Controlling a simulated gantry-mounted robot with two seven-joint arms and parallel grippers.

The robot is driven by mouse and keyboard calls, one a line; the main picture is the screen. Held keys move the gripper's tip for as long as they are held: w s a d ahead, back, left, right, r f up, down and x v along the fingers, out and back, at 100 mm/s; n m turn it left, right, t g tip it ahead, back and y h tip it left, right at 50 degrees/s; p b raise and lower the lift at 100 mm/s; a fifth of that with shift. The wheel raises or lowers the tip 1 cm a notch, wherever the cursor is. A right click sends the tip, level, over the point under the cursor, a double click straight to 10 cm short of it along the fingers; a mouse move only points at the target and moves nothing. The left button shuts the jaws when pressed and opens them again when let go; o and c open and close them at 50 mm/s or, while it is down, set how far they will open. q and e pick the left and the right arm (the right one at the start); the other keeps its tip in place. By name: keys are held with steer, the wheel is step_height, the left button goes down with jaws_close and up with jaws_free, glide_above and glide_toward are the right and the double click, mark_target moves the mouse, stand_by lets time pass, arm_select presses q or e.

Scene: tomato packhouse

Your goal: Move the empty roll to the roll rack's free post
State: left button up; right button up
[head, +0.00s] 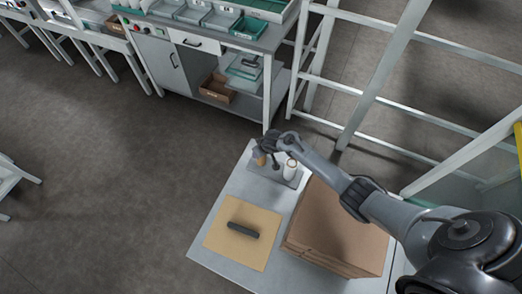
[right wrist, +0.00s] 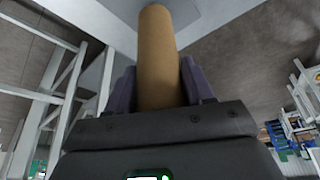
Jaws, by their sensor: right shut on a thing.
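The empty roll is a bare brown cardboard tube (right wrist: 158,45), held between the two dark fingers of my right gripper (right wrist: 159,82) in the right wrist view. In the head view the right gripper (head: 266,147) is at the far end of the grey table, and a bit of the brown tube (head: 260,160) shows below it. The roll rack (head: 282,179) is a grey plate there, with a white roll (head: 291,169) standing on it to the right of the tube. The gripper hides the free post, and I cannot tell whether the tube touches the rack. My left gripper is out of view.
A stack of brown cardboard (head: 335,232) lies on the table at right, under my right arm. A tan board (head: 222,238) with a dark handle-like object (head: 243,230) lies at left. A workbench (head: 255,40) with trays stands behind; white frame rails (head: 375,80) rise at right.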

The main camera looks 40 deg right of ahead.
steer(key=shift+f+b, duration=0.55)
steer(key=shift+f, duration=0.5)
steer(key=o, duration=1)
steer(key=shift+r+p, duration=0.75)
step_height(320, 180, up, 7)
steer(key=p, duration=0.7)
steer(key=shift+f, duration=0.2)
